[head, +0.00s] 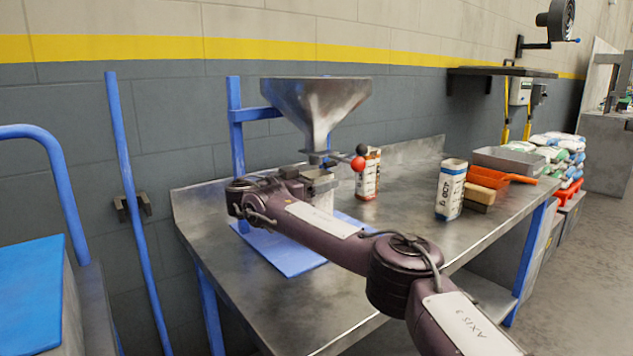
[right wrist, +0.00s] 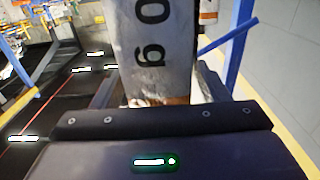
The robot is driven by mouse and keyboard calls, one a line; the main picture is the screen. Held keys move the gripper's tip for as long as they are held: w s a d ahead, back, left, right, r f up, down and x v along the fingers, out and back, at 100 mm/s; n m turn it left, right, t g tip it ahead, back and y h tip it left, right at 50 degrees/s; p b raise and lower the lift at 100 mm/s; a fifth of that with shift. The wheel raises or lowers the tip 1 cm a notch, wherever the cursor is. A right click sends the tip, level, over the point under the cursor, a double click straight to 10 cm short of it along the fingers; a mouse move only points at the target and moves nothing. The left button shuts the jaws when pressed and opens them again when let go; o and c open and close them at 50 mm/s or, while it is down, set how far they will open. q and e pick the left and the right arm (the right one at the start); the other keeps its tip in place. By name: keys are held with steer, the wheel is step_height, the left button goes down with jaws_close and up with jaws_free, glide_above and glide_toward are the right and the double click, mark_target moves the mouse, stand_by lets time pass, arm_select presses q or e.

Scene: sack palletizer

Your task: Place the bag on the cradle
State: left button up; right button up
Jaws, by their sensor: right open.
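My right gripper (head: 312,181) reaches in under the steel hopper (head: 316,105). It is open, with its fingers on either side of a white bag with dark lettering (right wrist: 152,45) in the right wrist view. Whether the fingers touch the bag cannot be told. In the head view my arm and the hopper's fittings mostly hide this bag. A blue plate (head: 292,257) lies on the bench below the hopper. I cannot clearly make out the cradle. My left gripper is not in view.
On the steel bench (head: 375,235) stand an orange-and-white bag (head: 368,178) behind my arm and a white printed bag (head: 451,190) to the right. An orange scoop (head: 498,174) and a grey tray (head: 508,160) lie farther right. A blue post (head: 235,130) stands left of the hopper.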

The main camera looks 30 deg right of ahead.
steer(key=a, duration=1.2)
steer(key=shift+s, duration=0.45)
